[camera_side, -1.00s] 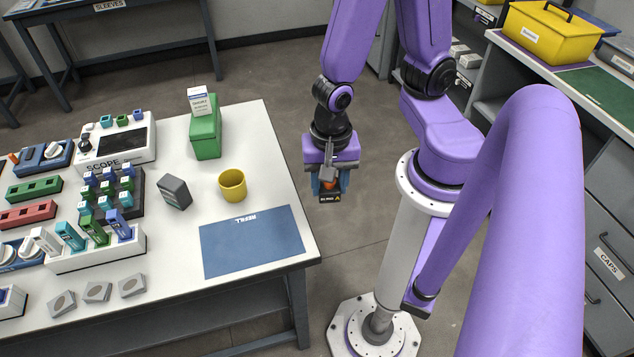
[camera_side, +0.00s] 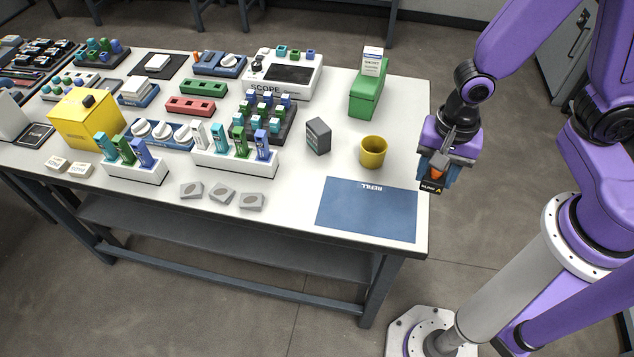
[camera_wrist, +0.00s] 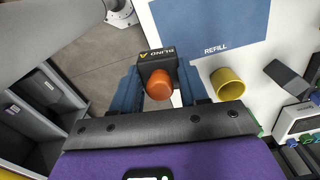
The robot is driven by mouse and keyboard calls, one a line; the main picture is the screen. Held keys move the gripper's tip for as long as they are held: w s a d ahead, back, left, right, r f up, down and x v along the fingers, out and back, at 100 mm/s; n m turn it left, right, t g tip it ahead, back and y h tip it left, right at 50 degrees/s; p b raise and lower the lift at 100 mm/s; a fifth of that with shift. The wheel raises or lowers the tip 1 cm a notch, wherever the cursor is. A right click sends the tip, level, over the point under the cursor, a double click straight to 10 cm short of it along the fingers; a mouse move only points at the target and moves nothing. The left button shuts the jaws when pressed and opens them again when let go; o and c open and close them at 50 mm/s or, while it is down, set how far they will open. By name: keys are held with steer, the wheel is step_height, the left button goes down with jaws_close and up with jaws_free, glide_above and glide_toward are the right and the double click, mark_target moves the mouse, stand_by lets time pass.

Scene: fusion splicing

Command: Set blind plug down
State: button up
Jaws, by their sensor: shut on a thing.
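The blind plug is a black block marked "BLIND A" with an orange round knob. In the wrist view the blind plug (camera_wrist: 158,66) is between the two blue fingers of my gripper (camera_wrist: 158,88), which is shut on it. In the side view my gripper (camera_side: 440,172) points down just off the right edge of the table, with the plug (camera_side: 432,186) hanging below the fingers. The blue mat marked REFILL (camera_side: 366,212) lies at the table's front right corner, left of and below my gripper. Nothing lies on the mat.
A yellow cup (camera_side: 373,152) stands behind the mat, with a dark grey block (camera_side: 318,137) left of it. A green box (camera_side: 367,98) holding a white card stands at the back right. Plug racks (camera_side: 232,163) and grey pads (camera_side: 222,194) are further left.

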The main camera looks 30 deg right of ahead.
steer(key=w+a+n, duration=0.2)
steer(key=w+a, duration=0.5)
steer(key=w, duration=0.1)
steer(key=w+a+f, duration=0.2)
steer(key=w+f, duration=0.1)
steer(key=w, duration=0.1)
steer(key=w+a+f, duration=0.1)
steer(key=w+f, duration=0.2)
steer(key=w, duration=0.1)
steer(key=w+a+f, duration=0.2)
steer(key=w+f, duration=0.1)
steer(key=w, duration=0.1)
steer(key=shift+a, duration=0.35)
steer(key=shift+w+a+f, duration=0.1)
steer(key=shift+f, duration=0.85)
steer(key=shift+w+a+f, duration=0.1)
steer(key=shift+f, duration=0.85)
steer(key=shift+f, duration=0.1)
steer(key=o, duration=1.1)
steer(key=shift+c, duration=0.2)
